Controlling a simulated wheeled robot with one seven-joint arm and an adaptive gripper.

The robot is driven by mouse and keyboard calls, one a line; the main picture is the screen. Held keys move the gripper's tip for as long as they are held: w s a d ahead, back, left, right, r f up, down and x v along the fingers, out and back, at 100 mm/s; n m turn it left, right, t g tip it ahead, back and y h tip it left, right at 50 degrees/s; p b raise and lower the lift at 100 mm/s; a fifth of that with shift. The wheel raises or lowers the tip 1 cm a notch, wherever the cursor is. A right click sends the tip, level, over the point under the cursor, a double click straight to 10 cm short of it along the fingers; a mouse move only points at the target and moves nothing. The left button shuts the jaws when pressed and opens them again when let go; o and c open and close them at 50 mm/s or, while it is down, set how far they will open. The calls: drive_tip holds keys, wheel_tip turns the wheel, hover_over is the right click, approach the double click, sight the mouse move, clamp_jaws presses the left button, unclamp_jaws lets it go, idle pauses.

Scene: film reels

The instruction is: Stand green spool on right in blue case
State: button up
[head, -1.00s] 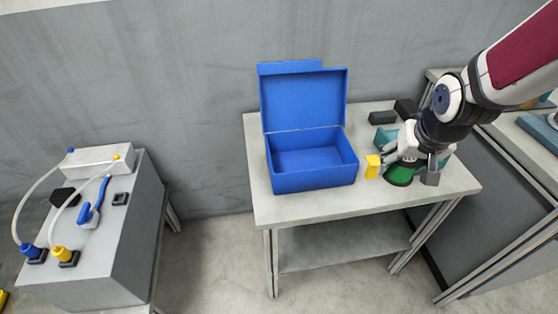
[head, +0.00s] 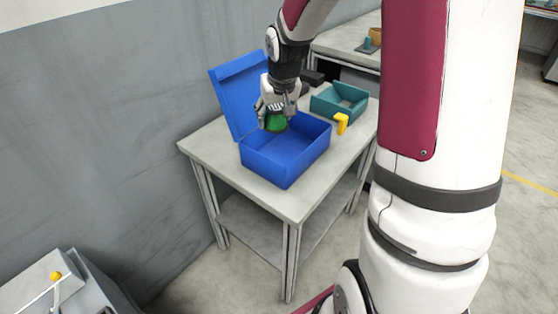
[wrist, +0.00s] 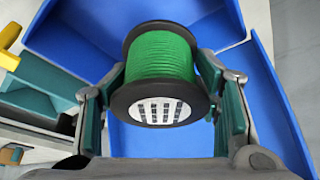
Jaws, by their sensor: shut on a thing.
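The green spool (wrist: 160,57) has black flanges and a white label on the end facing the wrist camera. My gripper (wrist: 162,95) is shut on it, with a finger on each side. In the head view my gripper (head: 277,110) holds the green spool (head: 276,122) over the back part of the open blue case (head: 287,168). The case's lid (head: 238,96) stands raised at the back left. In the wrist view the blue case (wrist: 283,110) lies beyond and around the spool. The gap between the spool and the case floor cannot be judged.
A yellow object (head: 341,123) stands on the table (head: 205,150) just right of the case. A teal open box (head: 340,100) is behind it, and dark items lie near the back. A grey unit (head: 65,285) is at the lower left.

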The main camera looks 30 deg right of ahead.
drive_tip(key=m+b, duration=0.2)
hover_over(297, 141)
drive_tip(key=s+a, duration=0.1)
wheel_tip(297, 141, down, 2)
drive_tip(key=shift+h, duration=0.4)
drive_tip(key=f, duration=0.3)
drive_tip(key=f+b, duration=0.1)
drive_tip(key=f, duration=0.2)
drive_tip(key=f+b, duration=0.1)
drive_tip(key=f, duration=0.3)
drive_tip(key=shift+s+d, duration=0.2)
drive_tip(key=shift+s, duration=0.05)
drive_tip(key=shift+f, duration=0.2)
drive_tip(key=o, duration=1.4)
drive_tip(key=shift+o, duration=0.2)
drive_tip(key=shift+r, duration=0.15)
